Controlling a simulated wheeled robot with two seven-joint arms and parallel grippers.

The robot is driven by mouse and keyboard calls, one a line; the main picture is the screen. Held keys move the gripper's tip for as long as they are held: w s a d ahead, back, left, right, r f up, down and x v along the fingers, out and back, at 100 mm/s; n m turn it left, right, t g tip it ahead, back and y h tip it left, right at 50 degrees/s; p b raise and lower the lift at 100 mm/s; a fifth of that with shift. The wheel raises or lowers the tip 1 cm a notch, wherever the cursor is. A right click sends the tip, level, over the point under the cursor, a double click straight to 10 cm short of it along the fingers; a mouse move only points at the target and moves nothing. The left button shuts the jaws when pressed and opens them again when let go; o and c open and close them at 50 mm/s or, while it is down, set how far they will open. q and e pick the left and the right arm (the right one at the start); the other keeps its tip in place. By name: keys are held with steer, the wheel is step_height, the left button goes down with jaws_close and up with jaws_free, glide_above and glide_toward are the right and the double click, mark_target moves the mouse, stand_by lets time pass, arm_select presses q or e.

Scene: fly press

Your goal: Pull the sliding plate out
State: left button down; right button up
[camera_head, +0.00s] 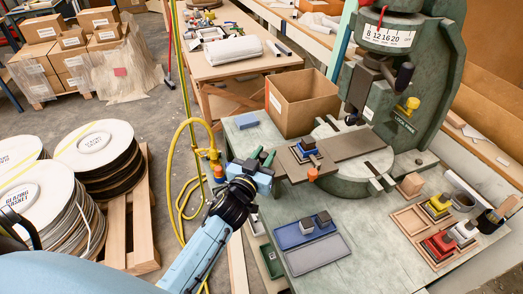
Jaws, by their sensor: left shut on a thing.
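The fly press (415,80) stands on the workbench at the upper right. Its sliding plate (292,166) is a flat brown plate that sticks out to the left at the foot of the press. A small blue and dark block (307,146) sits on the plate. An orange knob (313,173) is at its near edge. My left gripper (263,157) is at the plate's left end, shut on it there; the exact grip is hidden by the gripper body. My right gripper is not in view.
An open cardboard box (298,101) stands behind the plate. Blue and grey trays (318,254) lie in front. A wooden tray (424,238) with red and yellow blocks is at the right. A yellow hose (178,190) hangs left of the bench.

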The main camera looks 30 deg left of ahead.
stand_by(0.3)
arm_select(q)
steer(key=c, duration=1.2)
jaws_free()
steer(key=shift+s, duration=0.1)
steer(key=s, duration=1.3)
steer(key=shift+s+d, duration=0.2)
steer(key=shift+d, duration=0.2)
steer(key=s+d+f+m+g+h, duration=0.1)
steer(key=s+f+g, duration=0.2)
steer(key=f, duration=0.7)
steer(key=s+d+f+g, duration=0.2)
steer(key=s+f+g, duration=0.1)
steer(key=f, duration=0.7)
steer(key=s+d+f+m+g+h, duration=0.1)
steer(key=s+f+g, duration=0.15)
steer(key=f, duration=0.75)
steer(key=s+a+f+g, duration=0.1)
steer(key=s+f+g, duration=0.1)
steer(key=s+f, duration=0.3)
steer(key=s+a+f+g, duration=0.1)
steer(key=s+f+g, duration=0.2)
steer(key=s, duration=0.9)
steer(key=s+a+f+m+g, duration=0.1)
steer(key=s+f+g, duration=0.2)
steer(key=s+f, duration=0.5)
steer(key=shift+s+a+f+y, duration=0.3)
steer(key=shift+s+a+y, duration=0.05)
steer(key=shift+s+y, duration=0.05)
